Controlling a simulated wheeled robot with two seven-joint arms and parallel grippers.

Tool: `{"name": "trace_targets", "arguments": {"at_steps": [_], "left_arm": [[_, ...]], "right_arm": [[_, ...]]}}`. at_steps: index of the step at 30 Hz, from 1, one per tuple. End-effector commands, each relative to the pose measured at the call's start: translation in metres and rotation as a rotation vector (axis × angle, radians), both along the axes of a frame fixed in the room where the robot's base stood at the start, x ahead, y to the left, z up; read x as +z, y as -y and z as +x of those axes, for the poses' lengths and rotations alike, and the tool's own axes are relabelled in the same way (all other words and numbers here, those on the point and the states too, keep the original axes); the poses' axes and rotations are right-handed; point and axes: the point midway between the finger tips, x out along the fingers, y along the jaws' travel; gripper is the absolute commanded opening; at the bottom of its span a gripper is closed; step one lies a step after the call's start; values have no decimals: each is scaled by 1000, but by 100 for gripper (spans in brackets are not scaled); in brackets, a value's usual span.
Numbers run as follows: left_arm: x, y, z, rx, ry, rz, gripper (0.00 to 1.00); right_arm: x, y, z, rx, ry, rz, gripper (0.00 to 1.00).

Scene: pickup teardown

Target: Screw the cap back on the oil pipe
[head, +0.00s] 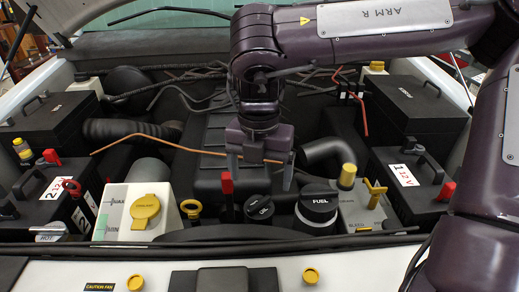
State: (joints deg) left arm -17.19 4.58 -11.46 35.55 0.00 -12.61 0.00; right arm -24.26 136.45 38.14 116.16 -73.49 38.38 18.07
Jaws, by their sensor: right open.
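The oil cap (259,207) is black and round with white lettering that looks like "OIL". It sits at the front middle of the engine bay, left of the larger black fuel cap (316,206). The oil pipe is not clearly visible, and I cannot tell whether the cap is seated on it. My right gripper (260,182) points down above and behind the oil cap, with its two grey fingers spread apart and nothing seen between them. I cannot tell the exact gap to the cap. My left gripper is not in view.
A red-handled dipstick (227,186) stands close left of the oil cap. A white coolant tank with a yellow cap (146,210) is further left. A yellow-capped reservoir (348,176) stands right. A thin orange rod (165,141) crosses near the gripper. Batteries flank the bay.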

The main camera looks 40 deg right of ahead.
Motion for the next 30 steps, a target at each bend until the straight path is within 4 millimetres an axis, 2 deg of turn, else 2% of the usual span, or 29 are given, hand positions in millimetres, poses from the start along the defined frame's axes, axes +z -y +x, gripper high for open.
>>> {"name": "trace_targets", "arguments": {"at_steps": [1,3,7,11,21,30], "left_arm": [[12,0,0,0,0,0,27],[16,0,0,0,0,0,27],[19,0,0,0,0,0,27],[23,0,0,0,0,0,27],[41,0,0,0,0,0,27],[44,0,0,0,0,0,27]], "right_arm": [[5,-1,-2,87,-2,5,85],[4,-3,-2,185,1,9,85],[-1,-4,-3,273,2,10,85],[-13,-4,-3,283,0,13,85],[-62,-4,-3,279,0,11,85],[-78,-3,-3,277,4,11,85]]}}
